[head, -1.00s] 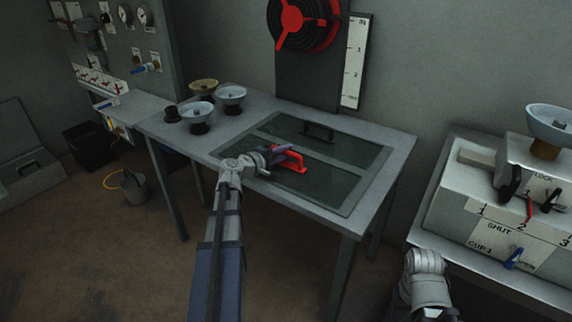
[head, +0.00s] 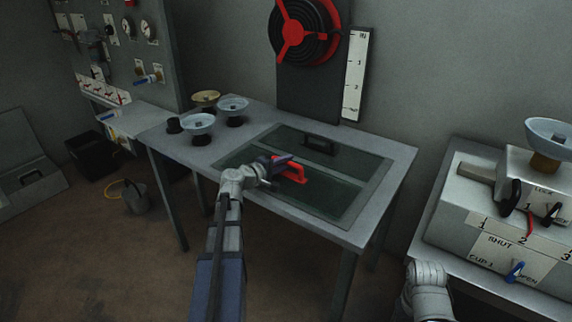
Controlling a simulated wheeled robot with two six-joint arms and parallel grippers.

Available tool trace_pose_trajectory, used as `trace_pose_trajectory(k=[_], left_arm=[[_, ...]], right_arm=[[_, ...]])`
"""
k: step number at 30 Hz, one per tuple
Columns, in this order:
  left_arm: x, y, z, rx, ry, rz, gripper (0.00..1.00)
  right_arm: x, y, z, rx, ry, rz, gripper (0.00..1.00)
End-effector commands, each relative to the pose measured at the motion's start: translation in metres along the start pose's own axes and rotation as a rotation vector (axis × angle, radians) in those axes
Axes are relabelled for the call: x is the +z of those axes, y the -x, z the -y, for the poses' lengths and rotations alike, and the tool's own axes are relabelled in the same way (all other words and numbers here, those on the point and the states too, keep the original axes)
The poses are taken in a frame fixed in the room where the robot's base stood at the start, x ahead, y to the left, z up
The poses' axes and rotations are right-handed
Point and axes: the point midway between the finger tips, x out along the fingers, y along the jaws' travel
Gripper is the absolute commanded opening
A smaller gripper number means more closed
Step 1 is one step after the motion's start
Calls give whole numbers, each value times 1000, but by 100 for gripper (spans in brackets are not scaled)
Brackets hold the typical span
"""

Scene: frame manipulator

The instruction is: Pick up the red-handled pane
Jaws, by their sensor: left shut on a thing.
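The red-handled pane (head: 312,194) is a dark, glassy sheet in the front part of the frame set in the grey table. Its red handle (head: 297,173) stands up near the pane's left side. My left gripper (head: 281,163) is shut on the red handle from the left and partly hides it. A second dark pane with a black handle (head: 319,142) lies behind, past a grey crossbar. I cannot tell whether the red-handled pane is raised off its seat. Of my right arm only a part shows at the bottom right; its gripper is out of view.
Several round-topped cups (head: 198,123) stand on the table's (head: 393,162) back left. A red wheel (head: 297,28) and a white scale (head: 355,75) rise behind. A labelled grey box (head: 480,225) stands at the right. A bucket (head: 135,197) is on the floor.

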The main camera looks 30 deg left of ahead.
Motion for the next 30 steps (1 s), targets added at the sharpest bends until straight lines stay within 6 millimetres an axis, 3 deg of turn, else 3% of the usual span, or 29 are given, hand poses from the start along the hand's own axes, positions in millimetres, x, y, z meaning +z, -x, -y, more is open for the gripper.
trace_pose_trajectory(k=[18, 30], left_arm=[[2, 15, -80, 5, 3, 1, 0], [2, 18, -94, 5, 3, 1, 0]], right_arm=[[5, 80, -8, 0, 0, 0, 50], [6, 94, -9, 0, 0, 0, 50]])
